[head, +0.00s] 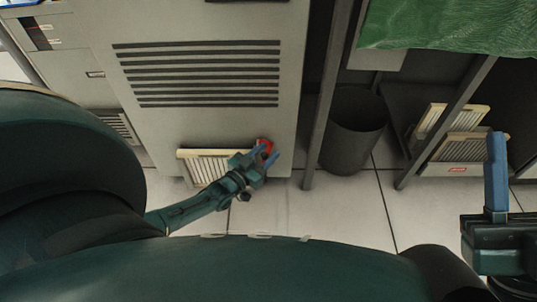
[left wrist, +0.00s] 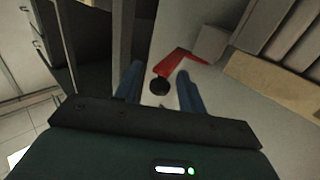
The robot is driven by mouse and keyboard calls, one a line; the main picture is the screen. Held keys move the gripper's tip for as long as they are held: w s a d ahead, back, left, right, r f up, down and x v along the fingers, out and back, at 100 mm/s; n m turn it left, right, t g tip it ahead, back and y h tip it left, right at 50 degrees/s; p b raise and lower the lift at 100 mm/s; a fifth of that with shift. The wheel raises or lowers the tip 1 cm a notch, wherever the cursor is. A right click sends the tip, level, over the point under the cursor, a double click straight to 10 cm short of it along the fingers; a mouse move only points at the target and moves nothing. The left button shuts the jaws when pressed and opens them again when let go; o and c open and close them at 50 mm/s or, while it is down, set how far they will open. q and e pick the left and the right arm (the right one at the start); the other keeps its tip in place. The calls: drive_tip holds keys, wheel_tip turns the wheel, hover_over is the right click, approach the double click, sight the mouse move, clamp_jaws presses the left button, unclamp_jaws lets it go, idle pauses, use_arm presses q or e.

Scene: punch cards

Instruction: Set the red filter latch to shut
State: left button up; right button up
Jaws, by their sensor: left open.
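The red filter latch (head: 264,143) is low on the front of a grey cabinet, just right of a pleated filter (head: 205,167). In the left wrist view the red latch (left wrist: 178,63) is a bent red piece near a dark round knob (left wrist: 160,86). My left gripper (head: 267,158) is open at the latch; its blue fingers (left wrist: 159,72) stand apart, with part of the latch between or just beyond their tips. I cannot tell whether they touch it. My right gripper (head: 497,150) shows one blue finger at the right edge; its opening is unclear.
The grey cabinet (head: 210,25) has a slotted vent above the filter. More filters (head: 460,147) lean at the right, under a green cloth (head: 450,25). The tiled floor (head: 340,215) in front is clear.

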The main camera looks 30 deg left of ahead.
use_arm(q)
drive_tip(key=shift+w+d, duration=0.15)
drive_tip(key=shift+w, duration=0.55)
drive_tip(key=shift+c, duration=0.4)
clamp_jaws()
